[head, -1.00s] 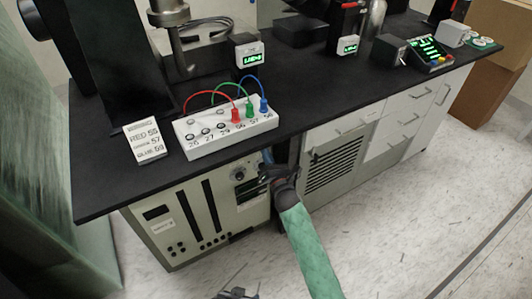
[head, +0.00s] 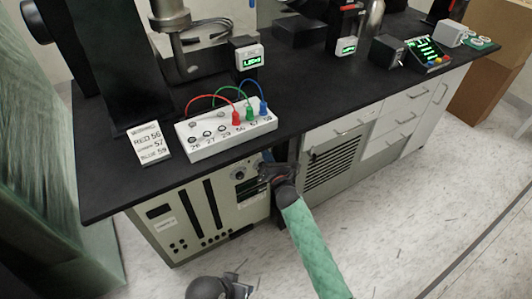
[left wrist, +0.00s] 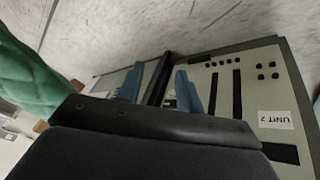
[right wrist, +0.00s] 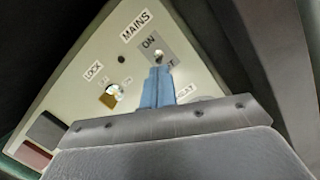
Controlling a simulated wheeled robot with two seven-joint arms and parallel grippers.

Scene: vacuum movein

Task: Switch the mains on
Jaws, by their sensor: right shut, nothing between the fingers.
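The mains panel (right wrist: 80,95) fills much of the right wrist view, with a MAINS label (right wrist: 136,25). A grey switch plate (right wrist: 148,38) marked ON sits below the label. My right gripper (right wrist: 160,70) is shut and empty, its blue fingertips at the lower part of this plate. The fingers partly hide the switch, so its lever position is unclear. A LOCK label (right wrist: 94,71) and a brass-coloured piece (right wrist: 108,99) lie to the left. In the head view, my right gripper (head: 277,174) is at the right side of the cabinet front (head: 185,228). My left gripper (left wrist: 158,86) is open and empty, facing the cabinet.
The black bench top (head: 310,95) overhangs the cabinet. On it are a white socket box (head: 228,130) with red, green and blue leads, and a card (head: 150,142). A vented unit (head: 330,165) stands right of the cabinet. The floor in front is clear.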

